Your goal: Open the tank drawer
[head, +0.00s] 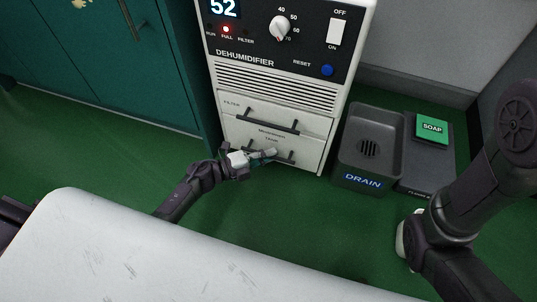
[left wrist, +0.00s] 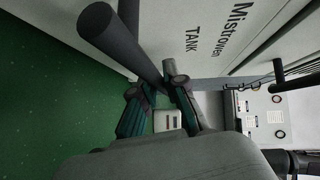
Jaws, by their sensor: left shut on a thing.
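The dehumidifier (head: 270,95) is a white cabinet with two drawers low on its front. The tank drawer (head: 311,153) is the lower one and looks flush with the cabinet. Its front, lettered "Mistrowen TANK" (left wrist: 192,40), also shows in the left wrist view. My left gripper (head: 264,156) is at this drawer and shut on its dark bar handle (head: 287,159). In the left wrist view the handle (left wrist: 122,45) runs down between the fingers of my left gripper (left wrist: 160,93). The gripper hides part of the handle. My right arm shows at the right, but its gripper does not.
The filter drawer handle (head: 267,122) sits just above. A grey drain basin (head: 349,146) and a green soap block (head: 432,128) lie right of the cabinet. A teal cupboard (head: 95,60) stands at the left. Green floor (head: 250,200) lies clear before the drawers.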

